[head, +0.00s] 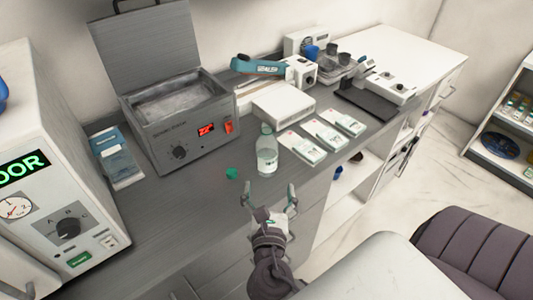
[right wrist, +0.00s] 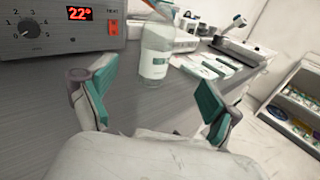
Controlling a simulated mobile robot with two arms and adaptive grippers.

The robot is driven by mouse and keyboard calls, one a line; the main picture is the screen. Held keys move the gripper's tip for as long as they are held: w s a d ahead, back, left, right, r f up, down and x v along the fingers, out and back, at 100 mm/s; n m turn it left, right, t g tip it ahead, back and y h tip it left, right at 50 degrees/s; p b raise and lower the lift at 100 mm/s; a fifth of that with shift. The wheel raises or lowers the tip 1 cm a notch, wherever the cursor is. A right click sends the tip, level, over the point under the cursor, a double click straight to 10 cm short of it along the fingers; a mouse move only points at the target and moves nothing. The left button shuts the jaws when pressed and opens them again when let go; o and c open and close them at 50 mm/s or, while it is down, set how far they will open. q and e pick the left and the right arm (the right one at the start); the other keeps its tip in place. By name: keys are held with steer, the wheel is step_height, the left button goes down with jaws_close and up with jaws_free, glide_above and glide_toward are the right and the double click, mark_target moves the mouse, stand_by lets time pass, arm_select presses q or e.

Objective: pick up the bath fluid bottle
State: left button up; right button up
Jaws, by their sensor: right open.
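The bath fluid bottle (head: 267,152) is a clear, upright bottle with a pale label, standing on the grey counter in the head view. In the right wrist view the bottle (right wrist: 155,55) stands beyond the fingertips, between them and nearer the left one. My right gripper (head: 269,192) is open and empty, at the counter's front edge, short of the bottle and not touching it. Its green-padded fingers (right wrist: 157,88) are spread apart in the right wrist view. A small green cap (head: 231,173) lies on the counter left of the bottle. My left gripper is not in view.
A grey water bath (head: 178,125) with its lid up stands left of the bottle. Several white packets (head: 322,134) lie to the right. A white box (head: 283,103) is behind. The counter (head: 185,205) is bare at the front left. A dark chair (head: 475,250) stands at right.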

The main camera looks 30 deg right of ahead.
mark_target(267, 154)
steer(key=shift+n+t, duration=0.3)
steer(key=shift+n, duration=0.3)
steer(key=x, duration=0.3)
steer(key=p+x, duration=0.1)
steer(key=x, duration=0.2)
steer(key=r+p+x, duration=0.1)
steer(key=x, duration=0.2)
steer(key=shift+w+a, duration=0.15)
steer(key=x, duration=0.1)
steer(key=p+x, duration=0.1)
steer(key=x, duration=0.2)
steer(key=shift+w+d+f, duration=0.25)
steer(key=shift+w+f, duration=0.1)
steer(key=shift+s, duration=0.1)
steer(key=shift+c, duration=0.7)
steer(key=c, duration=1.2)
steer(key=shift+c, duration=0.2)
steer(key=shift+r, duration=0.15)
